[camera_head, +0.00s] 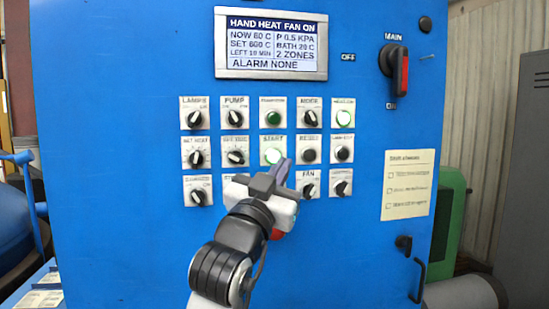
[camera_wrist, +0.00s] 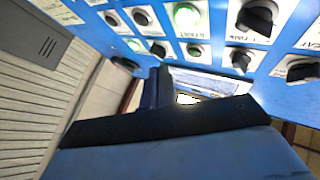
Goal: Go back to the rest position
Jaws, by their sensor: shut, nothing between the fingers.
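My gripper (camera_head: 283,172) is raised in front of the blue control panel (camera_head: 110,120), just below the green-lit START button (camera_head: 273,149). Its fingers are shut with nothing between them. It hides part of the bottom row of controls, and a bit of a red control (camera_head: 277,234) shows beneath it. In the wrist view the shut fingers (camera_wrist: 160,85) point toward the panel, and a lit green button (camera_wrist: 187,17) shows beyond them. I cannot tell whether the fingertips touch the panel.
A display (camera_head: 271,43) reads HAND HEAT FAN ON and ALARM NONE. The MAIN rotary switch (camera_head: 396,70) and a black door handle (camera_head: 417,278) stick out at the right. A blue rounded vessel (camera_head: 14,225) stands at left, a green machine (camera_head: 449,215) at right.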

